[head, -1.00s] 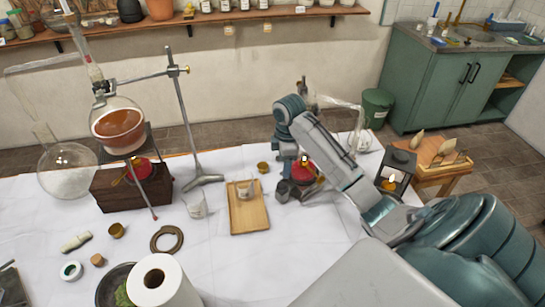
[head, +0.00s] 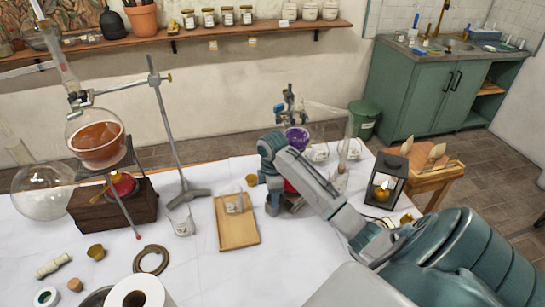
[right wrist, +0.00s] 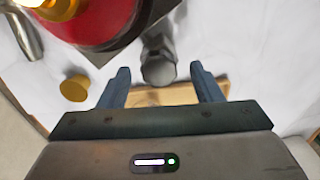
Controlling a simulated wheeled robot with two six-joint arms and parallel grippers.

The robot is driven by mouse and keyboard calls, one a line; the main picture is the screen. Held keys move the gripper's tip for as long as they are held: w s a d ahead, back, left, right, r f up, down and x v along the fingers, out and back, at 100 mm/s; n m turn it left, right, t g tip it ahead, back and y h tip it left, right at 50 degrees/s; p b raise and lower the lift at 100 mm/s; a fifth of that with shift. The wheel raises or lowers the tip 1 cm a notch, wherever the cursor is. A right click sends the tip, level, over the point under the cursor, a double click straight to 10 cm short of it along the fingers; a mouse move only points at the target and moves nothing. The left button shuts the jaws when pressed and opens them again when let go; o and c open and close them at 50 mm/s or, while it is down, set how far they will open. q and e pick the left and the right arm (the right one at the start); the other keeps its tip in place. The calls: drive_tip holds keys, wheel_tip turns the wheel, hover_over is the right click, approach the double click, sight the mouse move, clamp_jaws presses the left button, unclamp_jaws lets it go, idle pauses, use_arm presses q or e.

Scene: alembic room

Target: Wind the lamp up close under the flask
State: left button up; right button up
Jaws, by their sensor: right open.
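A red lamp (right wrist: 88,18) sits on a dark plate at the top of the right wrist view. In the head view my arm mostly hides this lamp (head: 290,187). A grey knob (right wrist: 158,62) sticks out from under the plate. My right gripper (right wrist: 162,78) is open, with one finger on each side of the knob's end; I cannot tell if they touch it. In the head view the right gripper (head: 272,203) is at the lamp's left side. A flask with purple liquid (head: 297,138) shows behind my arm; its gap to the lamp is hidden.
Another flask, with orange liquid (head: 97,140), is clamped at the left over a second red lamp (head: 122,185) on a wooden block (head: 85,210). A wooden board (head: 238,235) lies left of my gripper. A lantern (head: 385,183) stands at the right.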

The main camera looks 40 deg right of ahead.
drive_tip(key=shift+f, duration=0.35)
drive_tip(key=c, duration=1)
drive_tip(key=shift+r+p, duration=0.15)
drive_tip(key=shift+p, duration=0.25)
drive_tip(key=m+p, duration=1.1)
drive_tip(key=p, duration=0.3)
drive_tip(key=shift+r, duration=0.15)
drive_tip(key=shift+m+p, duration=0.6)
drive_tip(key=shift+m, duration=0.3)
drive_tip(key=shift+f+m, duration=0.2)
drive_tip(key=shift+m, duration=0.7)
drive_tip(key=m, duration=0.5)
drive_tip(key=shift+m, duration=0.4)
drive_tip(key=shift+w, duration=0.1)
